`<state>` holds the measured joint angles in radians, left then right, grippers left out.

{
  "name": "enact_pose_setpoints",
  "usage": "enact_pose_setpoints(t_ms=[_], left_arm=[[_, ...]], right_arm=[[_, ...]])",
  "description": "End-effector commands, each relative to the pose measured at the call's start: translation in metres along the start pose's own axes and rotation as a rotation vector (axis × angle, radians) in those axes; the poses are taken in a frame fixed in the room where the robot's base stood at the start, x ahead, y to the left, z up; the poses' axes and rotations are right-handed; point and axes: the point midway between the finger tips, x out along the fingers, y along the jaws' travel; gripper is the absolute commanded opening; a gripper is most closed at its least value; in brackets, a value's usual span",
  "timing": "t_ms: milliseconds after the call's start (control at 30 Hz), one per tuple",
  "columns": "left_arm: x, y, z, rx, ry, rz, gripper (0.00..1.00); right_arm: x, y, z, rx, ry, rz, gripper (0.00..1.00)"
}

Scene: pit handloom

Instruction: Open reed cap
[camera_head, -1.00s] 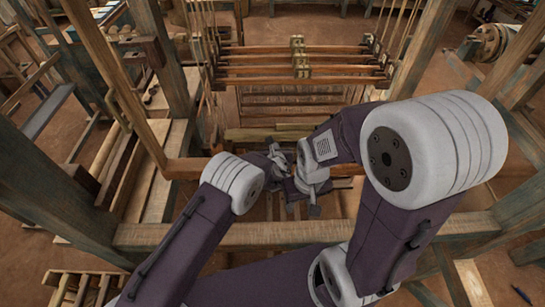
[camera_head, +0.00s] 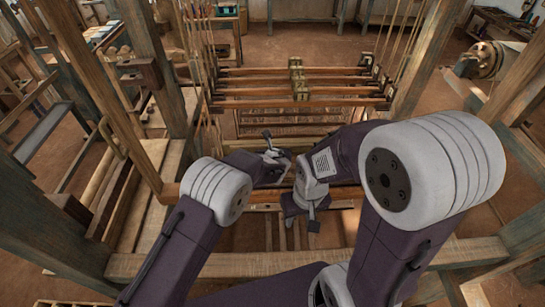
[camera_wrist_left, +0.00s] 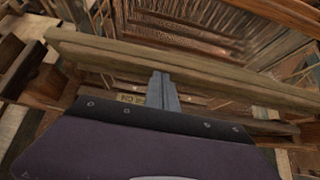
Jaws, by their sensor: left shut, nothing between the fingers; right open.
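A long weathered wooden bar (camera_wrist_left: 200,70), which looks like the reed cap, crosses the left wrist view at a slant. Fine close-set lines like threads lie beyond it. My left gripper (camera_wrist_left: 163,82) is shut and empty, its tips overlapping the bar's lower edge in that view; I cannot tell whether they touch. In the head view my left gripper (camera_head: 268,140) is over the middle of the loom, in front of the hanging shafts. My right gripper (camera_head: 313,217) is open, pointing down, nearer to me. My arms hide much of the bar in the head view.
Several hanging wooden shafts (camera_head: 300,88) cross the loom beyond my grippers. A thick wooden front beam (camera_head: 245,263) runs below my arms. Tall posts (camera_head: 155,70) stand at both sides. A small pale label (camera_wrist_left: 130,98) shows below the bar.

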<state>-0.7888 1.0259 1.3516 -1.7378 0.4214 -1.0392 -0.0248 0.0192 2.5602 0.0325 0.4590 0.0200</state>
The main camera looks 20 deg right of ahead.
Motion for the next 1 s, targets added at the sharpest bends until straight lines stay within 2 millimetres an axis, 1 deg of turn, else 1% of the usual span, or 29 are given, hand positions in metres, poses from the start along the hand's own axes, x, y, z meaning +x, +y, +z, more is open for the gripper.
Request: enact_pose_setpoints(t_ms=[167, 333, 600, 1000], left_arm=[[0.003, 0.0, 0.013, -0.001, 0.001, 0.0, 0.0], [0.008, 0.0, 0.02, 0.001, 0.001, 0.0, 0.0], [0.013, 0.0, 0.025, 0.001, 0.002, 0.0, 0.0], [0.014, 0.0, 0.025, 0.001, 0.002, 0.0, 0.0]], right_arm=[[-0.011, 0.0, -0.001, 0.0, 0.001, 0.0, 0.44], [-0.018, 0.0, -0.002, 0.0, 0.001, 0.0, 0.44], [-0.023, 0.0, -0.003, 0.0, 0.001, 0.0, 0.44], [-0.023, 0.0, -0.003, 0.0, 0.001, 0.0, 0.44]])
